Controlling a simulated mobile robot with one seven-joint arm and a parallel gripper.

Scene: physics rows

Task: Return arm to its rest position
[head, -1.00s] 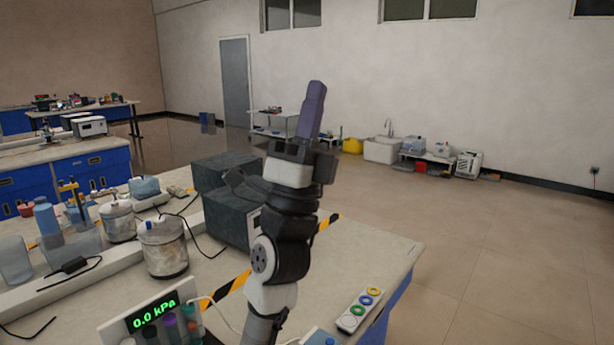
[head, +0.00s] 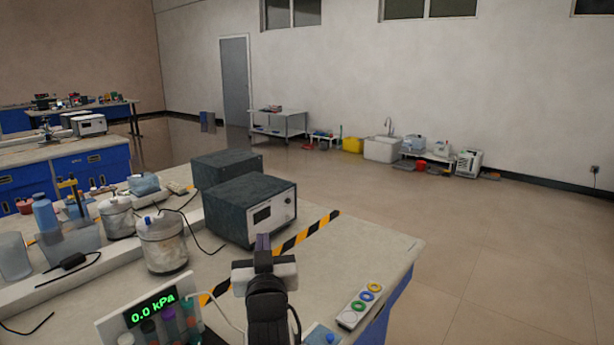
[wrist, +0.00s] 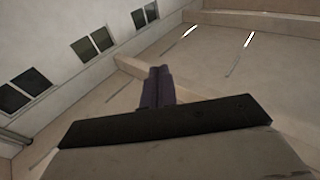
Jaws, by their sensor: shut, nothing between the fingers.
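My gripper (head: 263,243) is low in the middle of the head view, over the near bench (head: 375,248). Its purple fingers are seen foreshortened, just in front of the dark instrument box. In the wrist view my gripper (wrist: 158,85) shows its two purple fingers together with nothing between them. Beyond them the wrist view shows only wall, windows and ceiling, so the gripper points upward. My forearm hides part of the bench's front.
Two dark boxes (head: 252,208) stand on the bench behind my gripper. A pressure display (head: 152,310) with coloured caps is at its left, a panel with coloured rings (head: 359,305) at its right. Jars (head: 163,243) stand further left. The floor at right is clear.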

